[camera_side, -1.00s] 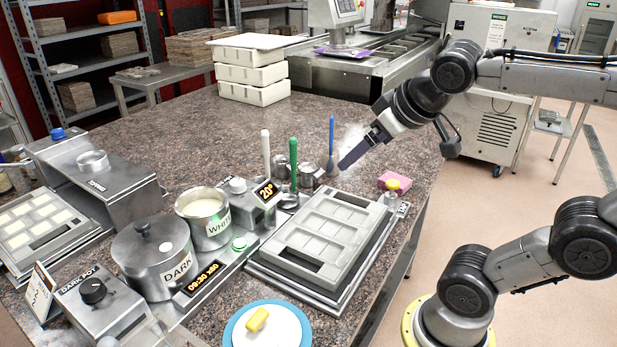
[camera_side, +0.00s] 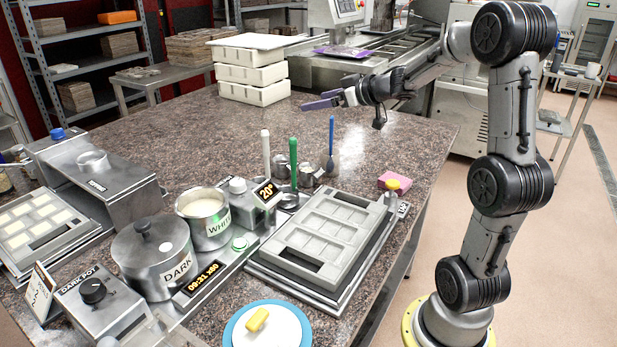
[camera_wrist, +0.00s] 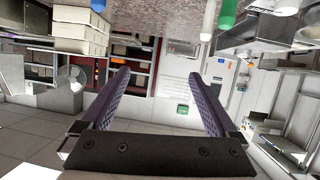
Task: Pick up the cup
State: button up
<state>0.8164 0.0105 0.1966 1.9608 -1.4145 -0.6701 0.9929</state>
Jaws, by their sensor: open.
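A small white object that looks like a cup (camera_side: 592,70) stands on a side table at the far right of the side view, behind my arm. Small metal cups (camera_side: 308,175) also stand on the worktop by the upright tools. I cannot tell which is the task's cup. My gripper (camera_side: 330,99) is raised over the back of the worktop, far from both, pointing left. In the wrist view its purple fingers (camera_wrist: 159,74) are spread wide with nothing between them.
White stacked trays (camera_side: 250,75) stand left of my gripper. A grey mould (camera_side: 325,235), a dark pot (camera_side: 155,262), a white pot (camera_side: 204,215) and upright blue, green and white-handled tools fill the front. The worktop's back middle is clear.

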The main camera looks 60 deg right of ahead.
aim_at(320, 174)
jog(key=shift+y, duration=0.7)
jog(key=f, duration=1.8)
jog(key=shift+s+f, duration=0.15)
jog(key=shift+s, duration=0.05)
notch_tip(320, 174, down, 3)
jog(key=shift+r, duration=0.1)
jog(key=shift+x, duration=1.1)
jog(key=shift+w, duration=0.35)
